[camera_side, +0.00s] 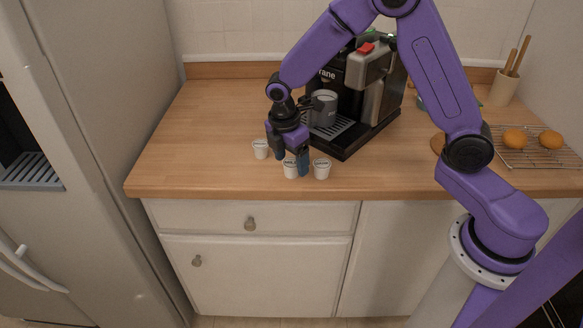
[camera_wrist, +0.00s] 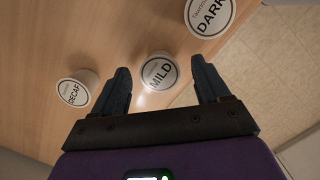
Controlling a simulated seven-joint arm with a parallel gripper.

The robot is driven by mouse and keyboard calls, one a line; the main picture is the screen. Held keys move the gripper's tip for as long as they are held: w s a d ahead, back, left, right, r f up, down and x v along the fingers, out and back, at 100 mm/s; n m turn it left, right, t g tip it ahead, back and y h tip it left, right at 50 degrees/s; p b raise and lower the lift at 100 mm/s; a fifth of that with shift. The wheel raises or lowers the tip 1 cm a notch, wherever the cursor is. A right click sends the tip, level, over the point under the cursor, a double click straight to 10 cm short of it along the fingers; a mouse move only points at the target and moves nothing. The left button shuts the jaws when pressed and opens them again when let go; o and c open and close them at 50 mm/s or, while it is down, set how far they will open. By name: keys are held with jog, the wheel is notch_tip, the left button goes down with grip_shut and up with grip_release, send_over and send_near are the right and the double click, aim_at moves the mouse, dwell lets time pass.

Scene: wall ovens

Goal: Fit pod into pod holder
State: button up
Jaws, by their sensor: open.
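Three small white pods stand on the wooden counter near its front edge. In the wrist view their lids read DECAF (camera_wrist: 75,91) at left, MILD (camera_wrist: 158,72) in the middle and DARK (camera_wrist: 209,14) at upper right. My gripper (camera_side: 291,163) is open and low over the counter, fingers pointing down. In the wrist view the MILD pod lies between and just beyond the two fingertips (camera_wrist: 163,80). The side view shows the left pod (camera_side: 260,149), the middle pod (camera_side: 291,169) at the fingers, and the right pod (camera_side: 321,169). I cannot make out the pod holder.
A black and silver coffee machine (camera_side: 375,90) stands behind the pods, with a grey mug (camera_side: 323,108) on its drip tray. A wire rack (camera_side: 538,147) with orange fruits (camera_side: 515,139) and a utensil pot (camera_side: 503,88) are at right. The counter's left side is clear.

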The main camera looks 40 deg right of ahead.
jog(key=c, duration=1.2)
